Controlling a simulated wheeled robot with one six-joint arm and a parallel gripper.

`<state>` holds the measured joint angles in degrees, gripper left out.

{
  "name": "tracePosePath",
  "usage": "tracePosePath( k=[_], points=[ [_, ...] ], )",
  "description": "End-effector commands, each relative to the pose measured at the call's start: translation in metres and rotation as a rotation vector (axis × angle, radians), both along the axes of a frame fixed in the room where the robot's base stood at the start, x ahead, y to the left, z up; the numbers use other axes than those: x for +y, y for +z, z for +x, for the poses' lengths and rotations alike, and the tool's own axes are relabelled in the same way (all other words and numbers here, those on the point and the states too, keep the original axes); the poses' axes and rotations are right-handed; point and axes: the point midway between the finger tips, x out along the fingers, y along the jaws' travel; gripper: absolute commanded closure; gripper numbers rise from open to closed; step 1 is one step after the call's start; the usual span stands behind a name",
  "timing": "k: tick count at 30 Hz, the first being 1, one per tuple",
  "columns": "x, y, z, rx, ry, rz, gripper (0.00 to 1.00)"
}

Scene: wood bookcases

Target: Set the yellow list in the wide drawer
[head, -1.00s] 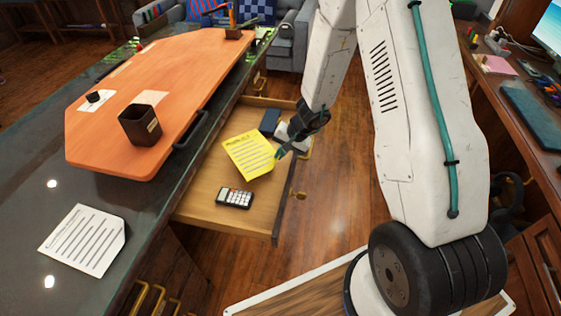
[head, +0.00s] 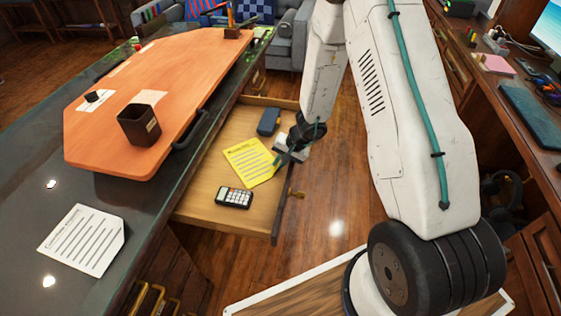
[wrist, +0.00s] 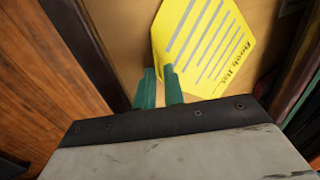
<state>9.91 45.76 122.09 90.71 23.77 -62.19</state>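The yellow list (head: 250,163) lies at a slant inside the wide drawer (head: 208,190), which is pulled out from the dark-topped desk. It looks flat on the drawer floor. My gripper (head: 280,161) is over the drawer's outer side, at the list's right edge. In the wrist view the two teal fingers of my gripper (wrist: 160,76) stand a little apart with a narrow gap between them. The hand partly hides the drawer's front.
A calculator (head: 234,198) and a dark blue object (head: 269,121) also lie in the drawer. A white printed sheet (head: 83,240) and an orange board (head: 165,80) with a dark cup (head: 139,125) are on the desk. Bare wood floor (head: 335,200) lies right of the drawer.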

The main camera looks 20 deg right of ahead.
Motion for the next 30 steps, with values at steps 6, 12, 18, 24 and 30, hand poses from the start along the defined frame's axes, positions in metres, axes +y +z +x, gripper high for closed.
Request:
tracePosePath(
  k=[6,12,18,24,30],
  points=[
    [-0.003,0.009,-0.001,-0.001,0.000,0.000,0.90],
    [-0.017,0.043,-0.010,-0.006,0.000,-0.002,0.90],
    [-0.032,0.081,-0.022,-0.004,0.000,0.000,0.90],
    [-0.042,0.104,-0.029,-0.002,-0.001,0.000,0.90],
    [-0.032,0.138,-0.034,-0.025,0.048,0.007,0.90]
  ],
)
